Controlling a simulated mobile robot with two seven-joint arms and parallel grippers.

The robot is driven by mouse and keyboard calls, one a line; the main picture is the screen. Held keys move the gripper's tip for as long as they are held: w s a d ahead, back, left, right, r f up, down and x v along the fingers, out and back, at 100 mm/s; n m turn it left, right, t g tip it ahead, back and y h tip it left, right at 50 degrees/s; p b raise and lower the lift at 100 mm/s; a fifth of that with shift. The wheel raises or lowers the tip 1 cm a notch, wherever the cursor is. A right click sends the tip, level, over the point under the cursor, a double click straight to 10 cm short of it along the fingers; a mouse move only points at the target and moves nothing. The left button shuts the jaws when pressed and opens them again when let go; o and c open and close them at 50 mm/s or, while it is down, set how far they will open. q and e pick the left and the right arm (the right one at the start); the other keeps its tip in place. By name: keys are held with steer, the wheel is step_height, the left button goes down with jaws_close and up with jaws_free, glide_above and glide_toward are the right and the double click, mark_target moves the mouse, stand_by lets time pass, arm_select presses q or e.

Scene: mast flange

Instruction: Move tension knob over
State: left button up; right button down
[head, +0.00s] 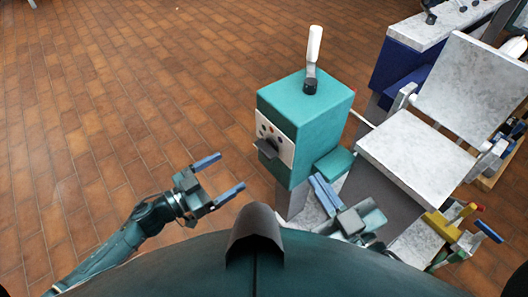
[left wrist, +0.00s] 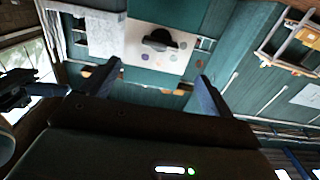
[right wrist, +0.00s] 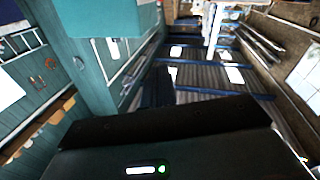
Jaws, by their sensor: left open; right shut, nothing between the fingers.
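The tension knob (head: 268,147) is a dark grey, bar-shaped knob on a white panel (head: 284,137) with coloured dots, on the side of a teal box (head: 305,110). The left wrist view shows the knob (left wrist: 160,40) ahead of and between my left fingers, apart from them. My left gripper (head: 232,171) is open and empty, to the lower left of the box. My right gripper (head: 318,180) is shut and empty, low beside the box's right side. In the right wrist view its dark fingers (right wrist: 158,86) are together.
A white-handled lever (head: 314,45) stands upright on the box top. A grey marbled seat-like part (head: 415,150) stands right of the box, with a blue machine (head: 405,65) behind it. Yellow and red parts lie at lower right. The tiled floor at left is clear.

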mark_target(261, 151)
arm_select(q)
steer(key=b+x, duration=0.2)
steer(key=x, duration=0.8)
steer(key=shift+w+d+b, duration=0.3)
steer(key=shift+w+d, duration=0.1)
steer(key=shift+d, duration=0.15)
arm_select(e)
steer(key=shift+a+t+y, duration=0.45)
steer(key=shift+t+y, duration=0.05)
steer(key=shift+y, duration=0.1)
arm_select(q)
steer(key=c, duration=1)
